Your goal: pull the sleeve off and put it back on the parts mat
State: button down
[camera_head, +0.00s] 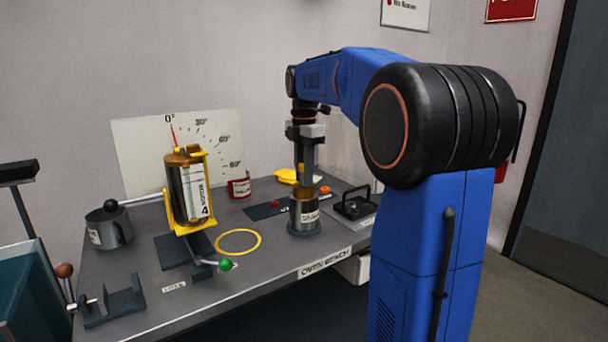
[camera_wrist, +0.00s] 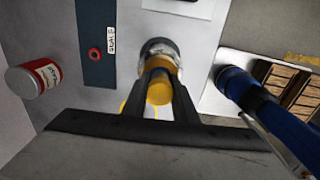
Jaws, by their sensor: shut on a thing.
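My gripper (camera_head: 304,178) points straight down over a short labelled grey canister (camera_head: 304,216) on a round dark base. Its fingers (camera_wrist: 160,88) are shut on a yellow-amber cylindrical piece, which I take to be the sleeve (camera_wrist: 159,92). In the head view, amber shows between the fingers and at the canister's top. I cannot tell whether the sleeve is still seated there or clear of it. A dark blue mat, likely the parts mat (camera_head: 262,211), lies left of the canister. In the wrist view the mat (camera_wrist: 96,62) bears a red ring and a white label.
A red labelled can (camera_head: 239,188) stands behind the mat. A yellow ring (camera_head: 238,241) lies in front. A black-handled device (camera_head: 355,205) is close on the right.

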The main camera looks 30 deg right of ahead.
jog(key=shift+r, duration=0.7)
dwell(0.4)
jog(key=shift+r, duration=2.1)
